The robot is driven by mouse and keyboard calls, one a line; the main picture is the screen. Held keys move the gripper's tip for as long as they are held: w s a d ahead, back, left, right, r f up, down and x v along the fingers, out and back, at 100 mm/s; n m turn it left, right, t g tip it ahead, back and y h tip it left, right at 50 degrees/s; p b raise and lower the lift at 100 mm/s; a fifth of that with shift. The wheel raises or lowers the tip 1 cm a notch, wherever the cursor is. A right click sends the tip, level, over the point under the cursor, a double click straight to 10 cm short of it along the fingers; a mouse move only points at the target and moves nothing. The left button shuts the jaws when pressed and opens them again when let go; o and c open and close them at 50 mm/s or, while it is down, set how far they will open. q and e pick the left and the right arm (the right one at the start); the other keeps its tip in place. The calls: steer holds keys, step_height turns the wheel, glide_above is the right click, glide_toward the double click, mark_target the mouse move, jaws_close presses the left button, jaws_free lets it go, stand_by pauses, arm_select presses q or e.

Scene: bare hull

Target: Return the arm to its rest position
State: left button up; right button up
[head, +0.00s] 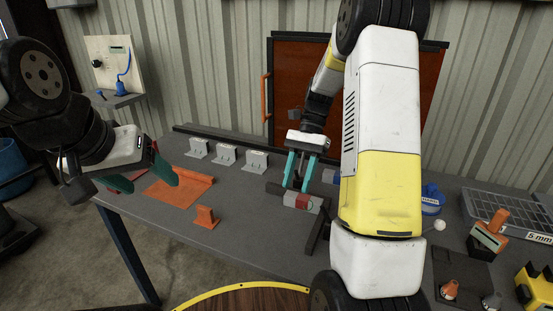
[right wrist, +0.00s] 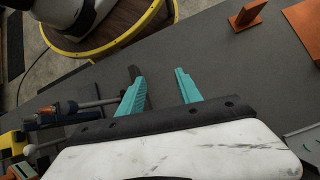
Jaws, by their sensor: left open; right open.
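My right arm crosses the middle of the head view. Its gripper (head: 301,170) is open, with two teal fingers pointing down over the grey table (head: 255,225). A grey clamp-like block with a red band (head: 303,201) shows just below the fingertips; I cannot tell whether they touch it. In the right wrist view the gripper (right wrist: 160,90) is open and empty, with only bare table between the fingers. My left gripper (head: 142,178) is open at the left, its green fingers near the table's left edge, with nothing visible between them.
An orange angled plate (head: 180,188) and a small orange bracket (head: 206,217) sit on the table's left half. Several grey brackets (head: 227,155) stand along the back. A blue container (head: 432,200), a compartment tray (head: 505,212) and tools lie at the right. The front middle is clear.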

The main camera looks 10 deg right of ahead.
steer(key=s+a+r+n+t+h, duration=0.2)
steer(key=s+r+n+t, duration=0.7)
steer(key=s+r+t, duration=0.3)
step_height(320, 180, up, 2)
steer(key=shift+s+a+r+n, duration=0.15)
steer(key=shift+s+a+n, duration=0.2)
steer(key=shift+s, duration=0.9)
